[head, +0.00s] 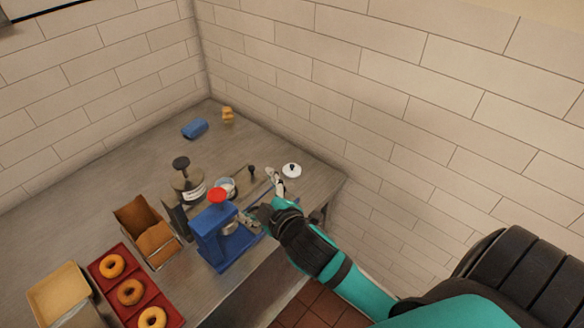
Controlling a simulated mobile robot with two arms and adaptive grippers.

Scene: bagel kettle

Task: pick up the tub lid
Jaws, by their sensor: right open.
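The tub lid (291,170) is a small round white disc with a dark knob. It lies flat on the steel counter near its right end, against the back wall side. A small white tub (225,187) stands open to its left. My right gripper (259,197) reaches in from the lower right with its fingers spread wide and nothing visible between them. One finger is just left of the lid, apart from it as far as I can tell. The other is by the blue device. My left gripper is out of view.
A blue device (211,238) with a red top stands close beside my right gripper. A jar with a dark knob (187,183), a brown box (145,228) and a red tray (137,287) of bagels are left. The counter's right edge (336,190) is near the lid.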

